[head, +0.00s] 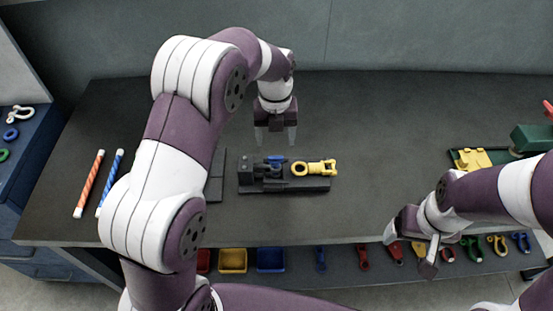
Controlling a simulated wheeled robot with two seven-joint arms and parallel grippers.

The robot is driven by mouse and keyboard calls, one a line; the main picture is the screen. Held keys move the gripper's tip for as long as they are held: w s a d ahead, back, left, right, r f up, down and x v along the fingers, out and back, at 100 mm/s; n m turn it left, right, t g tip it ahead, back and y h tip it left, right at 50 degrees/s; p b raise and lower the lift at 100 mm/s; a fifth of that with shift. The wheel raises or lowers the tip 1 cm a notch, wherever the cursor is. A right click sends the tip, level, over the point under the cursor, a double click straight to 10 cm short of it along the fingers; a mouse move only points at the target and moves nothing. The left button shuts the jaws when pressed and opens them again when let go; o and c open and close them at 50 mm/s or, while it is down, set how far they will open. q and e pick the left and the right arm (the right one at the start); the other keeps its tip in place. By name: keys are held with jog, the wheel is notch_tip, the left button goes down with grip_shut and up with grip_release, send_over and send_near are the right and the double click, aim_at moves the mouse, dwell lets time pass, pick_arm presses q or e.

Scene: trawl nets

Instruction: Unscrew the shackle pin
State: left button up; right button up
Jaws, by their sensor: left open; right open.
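A dark fixture (300,186) sits on the grey bench near the middle. A yellow shackle-like part (315,168) with a round eye lies at its right end. A small blue piece (276,160) sits at its left part; I cannot tell whether it is the shackle pin. My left gripper (275,143) points down, open and empty, just behind and above the blue piece, apart from it. My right gripper (411,248) is open and empty at the bench's front edge on the right, well away from the fixture.
Orange (89,184) and blue (111,183) striped rods lie at the bench's left. A green-and-yellow device (474,158) stands at the right. Bins, including a yellow one (233,261), and several coloured shackles sit on a lower shelf. The bench behind the fixture is clear.

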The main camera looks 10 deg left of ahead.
aim_at(275, 160)
pick_arm(q)
notch_tip(275, 160, down, 7)
jog(key=shift+r+p, duration=0.2)
jog(key=shift+p, duration=0.35)
jog(key=c, duration=1.1)
jog(key=shift+o, duration=0.2)
